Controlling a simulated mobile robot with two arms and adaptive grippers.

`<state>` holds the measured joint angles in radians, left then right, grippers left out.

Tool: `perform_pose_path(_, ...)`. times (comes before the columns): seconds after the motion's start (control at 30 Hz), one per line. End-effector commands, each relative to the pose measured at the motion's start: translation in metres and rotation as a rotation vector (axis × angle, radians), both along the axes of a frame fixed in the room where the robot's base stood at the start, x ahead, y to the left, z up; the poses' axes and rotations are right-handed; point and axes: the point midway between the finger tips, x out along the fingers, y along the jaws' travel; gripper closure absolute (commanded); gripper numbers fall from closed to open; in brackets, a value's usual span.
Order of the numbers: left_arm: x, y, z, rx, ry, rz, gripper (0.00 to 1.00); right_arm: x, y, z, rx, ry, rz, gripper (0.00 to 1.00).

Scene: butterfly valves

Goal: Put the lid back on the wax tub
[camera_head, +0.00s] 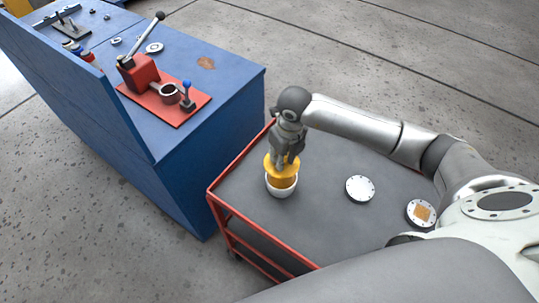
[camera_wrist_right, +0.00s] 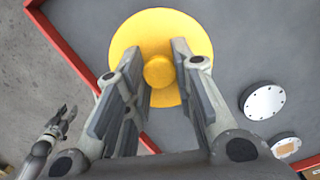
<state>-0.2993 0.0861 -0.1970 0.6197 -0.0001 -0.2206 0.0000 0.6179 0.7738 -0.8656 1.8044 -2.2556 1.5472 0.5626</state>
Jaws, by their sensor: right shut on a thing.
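The yellow lid (camera_head: 271,165) is round and has a knob (camera_wrist_right: 159,71) in its middle. My right gripper (camera_head: 281,163) points down and is shut on the lid by this knob. The wax tub (camera_head: 281,192) is white and stands on the cart directly below the lid. Yellow shows between the lid's edge and the tub's white wall. I cannot tell whether the lid touches the tub. In the right wrist view the lid hides the tub. My left gripper (camera_wrist_right: 68,115) shows at the lower left of that view, empty, with its fingers apart.
The grey-topped cart (camera_head: 323,190) has a red frame rail. Two flanged discs, one bare (camera_head: 360,188) and one with an orange-brown square (camera_head: 422,212), lie to the right. A blue workbench (camera_head: 225,95) with a red lever tool (camera_head: 140,75) stands at the left.

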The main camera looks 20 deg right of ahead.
Motion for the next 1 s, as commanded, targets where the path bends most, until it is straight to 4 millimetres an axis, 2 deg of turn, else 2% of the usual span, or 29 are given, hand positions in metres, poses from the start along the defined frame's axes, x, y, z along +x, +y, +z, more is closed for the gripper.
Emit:
perform_pose_path(0.1, -0.009, -0.008, -0.005, -0.009, 0.014, 0.001, 0.60, 0.000, 0.000, -0.006, 0.000, 0.000, 0.000, 0.89)
perform_pose_path(0.33, -0.010, -0.013, -0.016, -0.014, 0.014, -0.002, 0.60, 0.000, 0.000, -0.024, 0.001, 0.000, 0.001, 0.89)
perform_pose_path(0.7, 0.006, -0.007, -0.041, -0.008, -0.009, -0.002, 0.60, 0.000, 0.000, -0.059, 0.000, 0.000, 0.001, 0.89)
perform_pose_path(1.0, 0.004, -0.006, -0.045, -0.007, -0.007, 0.000, 0.60, 0.000, 0.000, -0.063, 0.000, -0.001, 0.001, 0.89)
